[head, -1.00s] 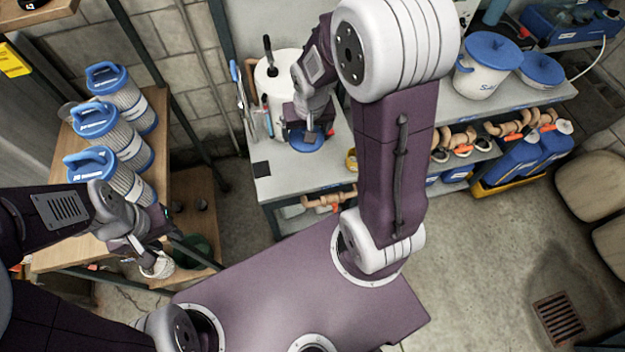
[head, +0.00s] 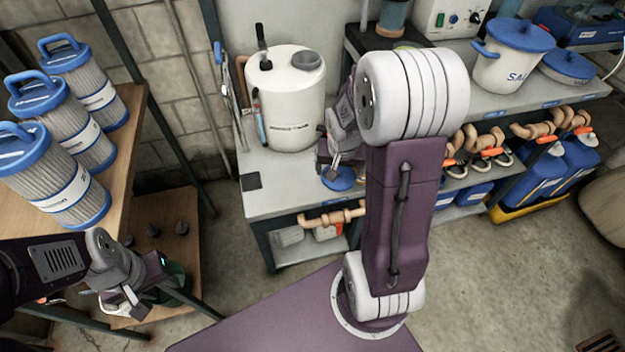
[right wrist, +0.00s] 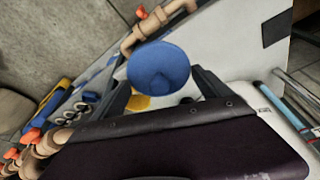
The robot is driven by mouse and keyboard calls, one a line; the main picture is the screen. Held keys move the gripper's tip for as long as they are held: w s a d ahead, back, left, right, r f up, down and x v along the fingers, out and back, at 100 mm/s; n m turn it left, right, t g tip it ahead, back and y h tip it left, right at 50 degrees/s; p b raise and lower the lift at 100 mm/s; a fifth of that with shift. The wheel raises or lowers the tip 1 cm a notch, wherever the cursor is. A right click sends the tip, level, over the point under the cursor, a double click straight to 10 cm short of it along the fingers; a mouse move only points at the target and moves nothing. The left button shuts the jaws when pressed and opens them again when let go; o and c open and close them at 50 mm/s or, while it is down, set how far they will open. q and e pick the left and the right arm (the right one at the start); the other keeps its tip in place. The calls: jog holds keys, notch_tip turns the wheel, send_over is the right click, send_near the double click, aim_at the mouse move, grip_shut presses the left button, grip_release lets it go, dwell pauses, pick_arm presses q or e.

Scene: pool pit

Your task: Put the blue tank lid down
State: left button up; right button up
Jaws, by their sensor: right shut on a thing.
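The blue tank lid (head: 340,179) is a small round disc at the front edge of the grey bench (head: 285,195), right of the white tank (head: 290,105). My right gripper (head: 335,168) is just above it, partly hidden by my arm. In the right wrist view the lid (right wrist: 159,68) sits between the two dark fingers (right wrist: 164,90), which are shut on it. I cannot tell whether the lid touches the bench top. My left gripper (head: 130,298) hangs at the lower left by the wooden shelf, small and unclear.
Filter cartridges (head: 60,150) with blue handles stand on the wooden shelf at left. A dark pad (head: 251,181) lies near the bench corner. A white pot (head: 512,55) with a blue lid stands at the back right. Tan pipes (head: 330,216) lie below the bench top.

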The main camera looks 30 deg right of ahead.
jog(key=b, duration=0.2)
send_over(313, 176)
jog(key=f, duration=0.6)
jog(key=shift+s+a+f, duration=0.2)
jog(key=shift+s+a, duration=0.15)
notch_tip(313, 176, down, 4)
jog(key=shift+r+b, duration=0.1)
jog(key=shift+b, duration=0.85)
jog(key=shift+f, duration=0.2)
jog(key=shift+r, duration=0.1)
jog(key=o, duration=1.1)
jog(key=shift+o, duration=0.2)
